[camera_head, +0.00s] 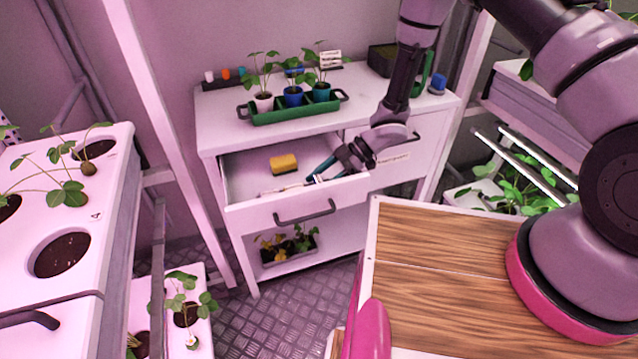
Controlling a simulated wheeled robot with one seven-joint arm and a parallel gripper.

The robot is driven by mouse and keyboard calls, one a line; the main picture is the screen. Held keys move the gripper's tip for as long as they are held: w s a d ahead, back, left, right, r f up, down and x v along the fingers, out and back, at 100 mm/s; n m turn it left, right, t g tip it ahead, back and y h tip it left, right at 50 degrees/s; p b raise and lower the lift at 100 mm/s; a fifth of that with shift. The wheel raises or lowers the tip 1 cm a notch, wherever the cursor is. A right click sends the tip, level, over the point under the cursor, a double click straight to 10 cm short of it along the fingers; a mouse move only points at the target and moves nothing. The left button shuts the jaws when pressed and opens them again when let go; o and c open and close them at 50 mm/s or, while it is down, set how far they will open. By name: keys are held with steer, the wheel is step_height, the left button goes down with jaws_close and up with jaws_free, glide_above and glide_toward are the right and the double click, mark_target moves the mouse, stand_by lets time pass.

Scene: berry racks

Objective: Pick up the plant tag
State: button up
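My gripper (314,177) reaches down into the right part of the drawer, just right of the strip. Its two dark fingers with bluish tips point left and appear apart, with nothing visible between them. Whether the fingertips touch the strip cannot be told.
The open drawer (234,207) also holds a yellow sponge (284,163). The green planter (290,113) with several seedlings stands above on the white cabinet (222,124). A wooden surface (430,270) is in front right. White planter racks (105,215) stand at left.

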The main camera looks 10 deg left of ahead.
mark_target(319, 180)
steer(key=c, duration=0.5)
steer(key=shift+r, duration=5)
